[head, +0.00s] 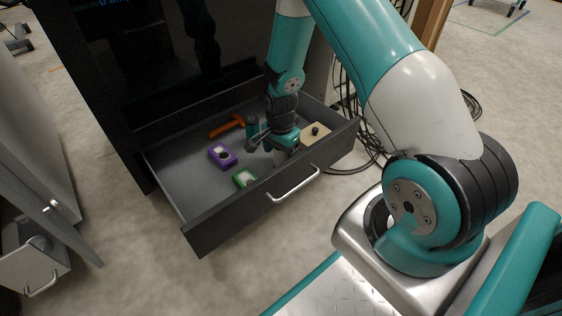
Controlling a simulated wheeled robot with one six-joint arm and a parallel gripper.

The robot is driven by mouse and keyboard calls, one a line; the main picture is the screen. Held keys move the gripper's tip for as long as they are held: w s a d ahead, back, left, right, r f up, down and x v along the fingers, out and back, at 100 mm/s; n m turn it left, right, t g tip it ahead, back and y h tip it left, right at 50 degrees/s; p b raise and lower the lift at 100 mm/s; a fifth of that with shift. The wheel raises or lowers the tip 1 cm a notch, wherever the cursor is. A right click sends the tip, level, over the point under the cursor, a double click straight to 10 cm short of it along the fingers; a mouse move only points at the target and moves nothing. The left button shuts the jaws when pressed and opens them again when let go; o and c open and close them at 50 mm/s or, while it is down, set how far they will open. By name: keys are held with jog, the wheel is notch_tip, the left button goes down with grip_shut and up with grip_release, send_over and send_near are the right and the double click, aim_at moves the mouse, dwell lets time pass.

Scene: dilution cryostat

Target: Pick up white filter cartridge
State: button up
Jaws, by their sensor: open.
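My gripper (265,146) is low inside the open drawer (185,187), near its front right part. Its jaws are open and its fingers point down and to the left. I cannot clearly make out a white filter cartridge. A small pale patch shows just below my gripper, but it is too small and too covered to identify. The wrist hides part of the drawer floor behind it.
The drawer also holds an orange tool (226,126), a purple block (222,156), a green-edged block (244,178) and a beige block with a black knob (315,131). The drawer's front wall and silver handle (294,185) stand nearest. Black cables lie right.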

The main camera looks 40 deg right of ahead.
jog(key=c, duration=1.1)
jog(key=shift+r, duration=0.1)
